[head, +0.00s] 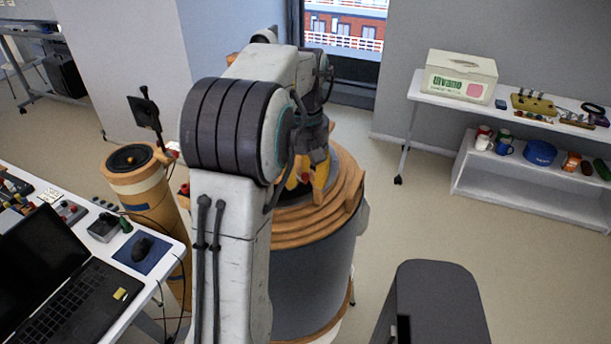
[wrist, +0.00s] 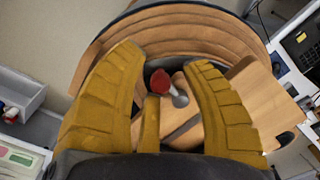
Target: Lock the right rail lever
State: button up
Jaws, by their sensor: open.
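A lever with a red knob (wrist: 160,83) shows in the wrist view, with a short metal shaft and a grey rounded end beside it. It stands on a wooden part of the large round speaker body (head: 345,215). My gripper (wrist: 165,60) is open, with its yellow fingers spread on either side of the red knob. Neither finger appears to touch the knob. In the head view my gripper (head: 308,178) is over the top of the wood-ringed body, with a bit of red between the fingers. My arm hides much of the body there, and I cannot tell the lever's position.
A wooden cylinder (head: 135,178) with a dark top stands to the left. A white desk with a laptop (head: 60,270) and mouse (head: 141,249) is at the lower left. Shelves with a white box (head: 460,78) stand at the right. A dark grey rounded object (head: 440,300) is in front.

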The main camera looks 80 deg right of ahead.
jog(key=shift+c, duration=0.3)
grip_shut()
dwell(0.3)
